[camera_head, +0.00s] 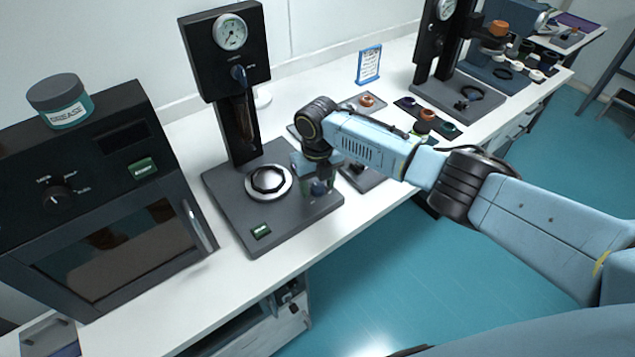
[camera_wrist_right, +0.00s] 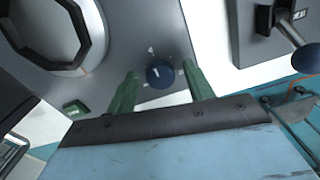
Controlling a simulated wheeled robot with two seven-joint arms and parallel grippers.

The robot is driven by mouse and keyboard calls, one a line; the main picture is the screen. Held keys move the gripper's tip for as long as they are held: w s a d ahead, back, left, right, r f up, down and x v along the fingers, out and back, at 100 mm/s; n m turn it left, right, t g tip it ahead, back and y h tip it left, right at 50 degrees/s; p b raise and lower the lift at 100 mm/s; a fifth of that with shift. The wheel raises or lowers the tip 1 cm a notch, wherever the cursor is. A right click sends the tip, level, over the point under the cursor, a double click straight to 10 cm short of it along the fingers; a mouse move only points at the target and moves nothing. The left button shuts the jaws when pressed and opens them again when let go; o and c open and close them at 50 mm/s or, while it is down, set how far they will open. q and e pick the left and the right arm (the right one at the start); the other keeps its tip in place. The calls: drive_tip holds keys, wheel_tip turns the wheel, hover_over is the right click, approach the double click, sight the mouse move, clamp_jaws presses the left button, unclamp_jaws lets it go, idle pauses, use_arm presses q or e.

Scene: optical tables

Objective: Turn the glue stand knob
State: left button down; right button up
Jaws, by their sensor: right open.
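The glue stand (camera_head: 225,200) is a dark grey base with a black column, a round gauge and a ring-shaped holder (camera_head: 268,182). Its dark blue knob (camera_head: 318,189) sits on the base's right side. In the right wrist view the knob (camera_wrist_right: 160,74) shows between the two green fingers. My right gripper (camera_head: 319,179) is open over the knob, with one finger on each side; in the right wrist view the fingers (camera_wrist_right: 161,82) look apart from it. Whether they reach down to the knob's height I cannot tell. My left gripper is out of view.
A black oven-like box (camera_head: 105,215) with a jar (camera_head: 60,101) on top stands at the left. A second stand (camera_head: 470,95) and trays of small parts stand further right. A small sign (camera_head: 369,65) stands at the back. The white table's front edge is close to the base.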

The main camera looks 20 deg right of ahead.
sight(318, 187)
wheel_tip(318, 187, up, 13)
drive_tip(key=shift+r, duration=0.2)
idle(0.3)
